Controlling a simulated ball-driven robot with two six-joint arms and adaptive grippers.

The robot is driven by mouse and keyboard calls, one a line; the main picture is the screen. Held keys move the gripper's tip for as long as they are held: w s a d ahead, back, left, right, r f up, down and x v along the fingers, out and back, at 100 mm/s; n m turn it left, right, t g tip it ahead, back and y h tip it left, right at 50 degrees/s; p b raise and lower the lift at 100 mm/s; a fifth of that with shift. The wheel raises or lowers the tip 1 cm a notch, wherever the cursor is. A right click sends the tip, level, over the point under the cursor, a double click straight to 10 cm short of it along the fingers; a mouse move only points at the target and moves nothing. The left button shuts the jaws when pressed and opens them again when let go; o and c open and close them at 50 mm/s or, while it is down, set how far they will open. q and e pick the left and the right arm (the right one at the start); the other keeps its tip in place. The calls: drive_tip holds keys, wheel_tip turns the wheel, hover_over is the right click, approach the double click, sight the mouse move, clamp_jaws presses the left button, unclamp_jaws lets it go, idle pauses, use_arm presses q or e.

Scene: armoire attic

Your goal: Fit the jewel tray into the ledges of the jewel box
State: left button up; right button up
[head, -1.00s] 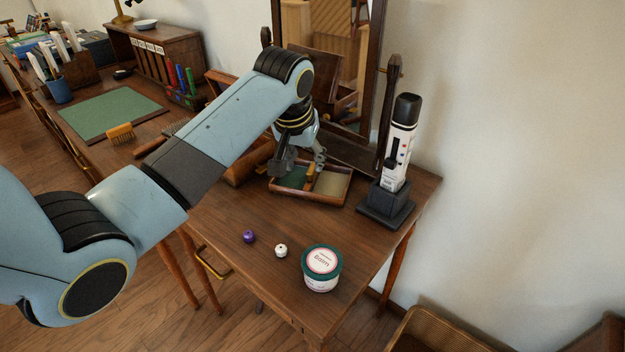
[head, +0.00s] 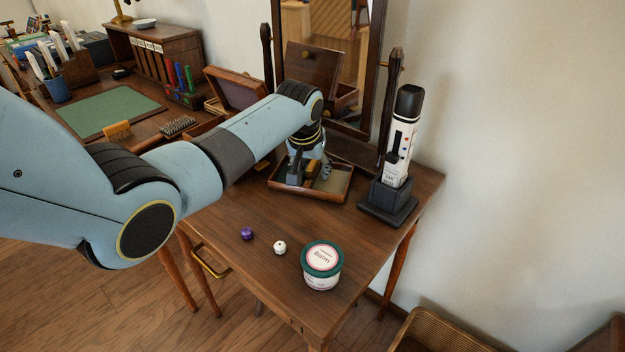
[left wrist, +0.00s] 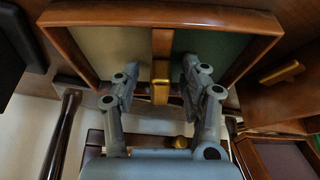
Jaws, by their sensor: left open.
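The jewel tray (head: 336,184) is a shallow wooden tray lying on the table in front of the mirror. My left gripper (head: 311,175) is low over the tray, fingers pointing down. My right gripper is out of view.
A black-and-white device on a dark stand (head: 394,165) is close right of the tray. A balm tub (head: 321,266), a white bead (head: 280,248) and a purple bead (head: 247,233) are near the front. The mirror (head: 325,60) stands behind. Table between is clear.

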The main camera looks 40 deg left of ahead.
use_arm(q)
drive_tip(key=shift+r, duration=0.1)
clamp_jaws()
idle(0.3)
